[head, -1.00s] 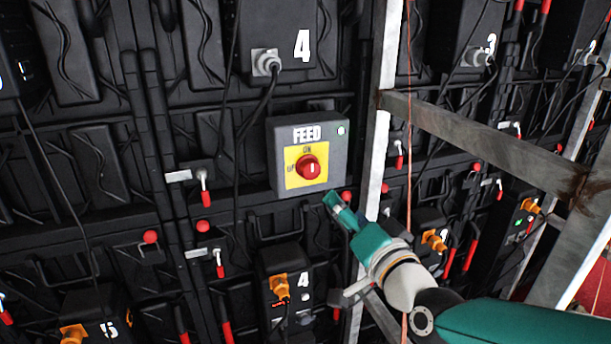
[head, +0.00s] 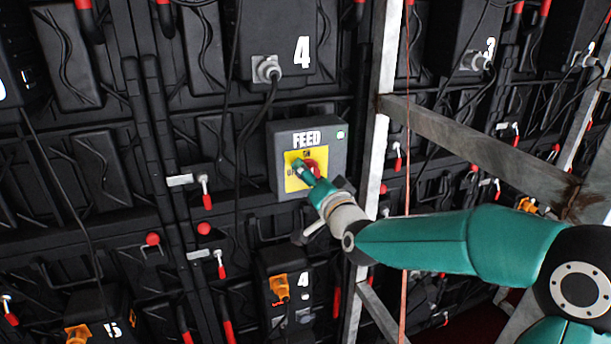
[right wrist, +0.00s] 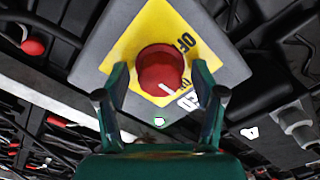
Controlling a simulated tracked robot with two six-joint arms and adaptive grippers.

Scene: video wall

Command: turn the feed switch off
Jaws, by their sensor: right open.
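The feed switch is a red round knob (head: 314,168) on a yellow plate on a grey box (head: 335,150) marked FEED. It also shows in the right wrist view (right wrist: 158,68), where its white mark points toward the ON label and the FEED lettering, away from OFF. A small green light (head: 340,134) glows on the box. My right gripper (head: 300,168) is in front of the knob and partly hides it. In the right wrist view its open fingers (right wrist: 162,76) stand on either side of the knob. Contact cannot be told. My left gripper is out of view.
A metal upright (head: 383,110) stands just right of the box, with a slanting brace (head: 480,137) joined to it. Black panels with cables and red-tipped latches (head: 206,195) surround the box. A black cable (head: 262,120) hangs close to its left.

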